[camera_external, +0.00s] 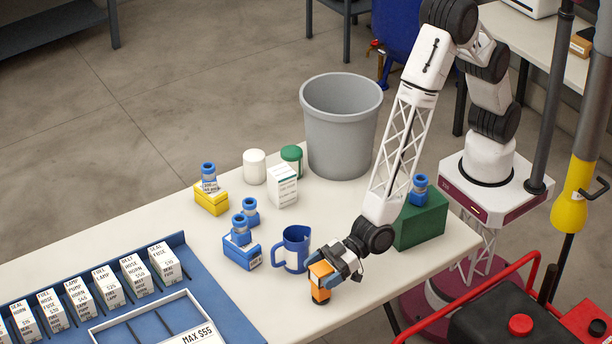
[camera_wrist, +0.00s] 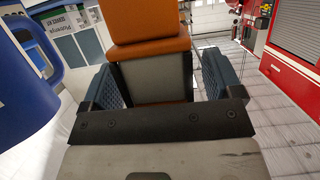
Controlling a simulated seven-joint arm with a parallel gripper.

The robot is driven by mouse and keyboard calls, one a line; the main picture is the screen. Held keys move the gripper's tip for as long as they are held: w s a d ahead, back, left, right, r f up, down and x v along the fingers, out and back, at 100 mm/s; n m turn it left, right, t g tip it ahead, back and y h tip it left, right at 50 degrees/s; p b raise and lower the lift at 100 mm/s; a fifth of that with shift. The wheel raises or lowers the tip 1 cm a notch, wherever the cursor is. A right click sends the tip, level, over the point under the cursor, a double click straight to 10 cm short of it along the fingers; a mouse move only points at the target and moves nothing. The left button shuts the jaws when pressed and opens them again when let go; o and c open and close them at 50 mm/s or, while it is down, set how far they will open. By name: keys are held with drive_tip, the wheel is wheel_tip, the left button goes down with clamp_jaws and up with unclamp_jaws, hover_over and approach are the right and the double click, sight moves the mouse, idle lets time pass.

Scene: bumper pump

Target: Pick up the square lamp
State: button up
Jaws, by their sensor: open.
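An orange-topped block with a dark lower part (camera_external: 319,272), which looks like the square lamp, stands near the front edge of the white table. In the wrist view its orange top and grey body (camera_wrist: 150,82) fill the space between my two blue finger pads. My gripper (camera_external: 334,272) is open around it, one finger on each side. A gap shows on the right side in the wrist view; on the left, contact is hard to tell. The block's base is partly hidden by my gripper.
A blue mug (camera_external: 293,250) stands close to the left of my gripper. Blue and yellow boxes with blue-capped parts, a white box (camera_external: 283,186), jars and a grey bin (camera_external: 341,125) stand farther back. A green box (camera_external: 421,220) is behind my wrist. A blue tray (camera_external: 215,297) holds labelled cartons at left.

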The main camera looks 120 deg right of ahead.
drive_tip(key=shift+c, duration=0.3)
drive_tip(key=c, duration=1.4)
